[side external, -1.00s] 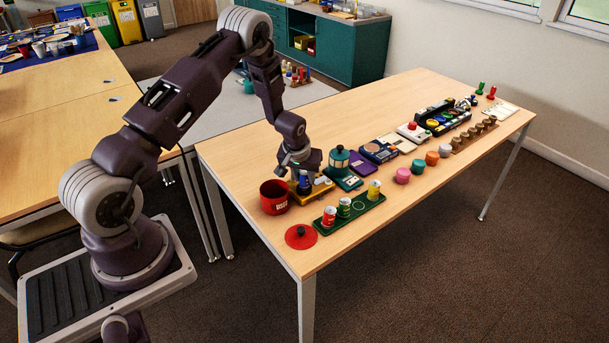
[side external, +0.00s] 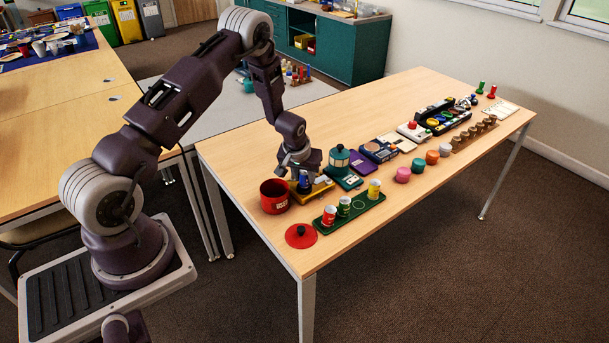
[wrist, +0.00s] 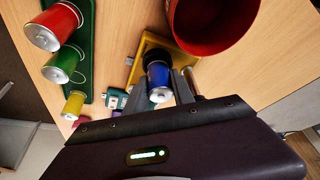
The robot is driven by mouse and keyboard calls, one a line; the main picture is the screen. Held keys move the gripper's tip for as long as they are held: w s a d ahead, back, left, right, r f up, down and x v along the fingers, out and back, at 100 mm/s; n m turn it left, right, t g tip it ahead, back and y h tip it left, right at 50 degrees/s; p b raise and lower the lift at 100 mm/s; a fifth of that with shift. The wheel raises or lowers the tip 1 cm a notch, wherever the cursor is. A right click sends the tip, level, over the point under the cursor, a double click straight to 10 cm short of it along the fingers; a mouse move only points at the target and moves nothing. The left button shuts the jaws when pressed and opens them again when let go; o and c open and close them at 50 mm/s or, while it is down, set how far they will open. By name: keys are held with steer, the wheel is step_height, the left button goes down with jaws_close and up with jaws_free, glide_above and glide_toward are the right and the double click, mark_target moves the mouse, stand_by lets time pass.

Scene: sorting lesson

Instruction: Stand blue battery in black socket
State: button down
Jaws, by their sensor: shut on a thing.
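The blue battery (wrist: 159,78) is upright between the fingers of my gripper (wrist: 161,90), which is shut on it. In the side view the battery (side external: 304,182) shows as a small blue cylinder under my wrist. The black socket (wrist: 154,54) is on a yellow base (wrist: 184,57), which also shows in the side view (side external: 322,188). In the wrist view the battery's far end lines up with the socket and covers part of it. I cannot tell how deep the battery sits in it.
A red pot (side external: 275,196) stands close beside the yellow base, its red lid (side external: 301,236) flat in front. A green tray (side external: 362,208) holds red, green and yellow cans. A teal lantern-like thing (side external: 339,160) stands on the other side.

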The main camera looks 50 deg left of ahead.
steer(key=shift+f, duration=0.45)
steer(key=c, duration=1.4)
jaws_free()
steer(key=shift+o, duration=0.2)
steer(key=v, duration=1.1)
steer(key=shift+a, duration=0.1)
step_height(320, 180, up, 6)
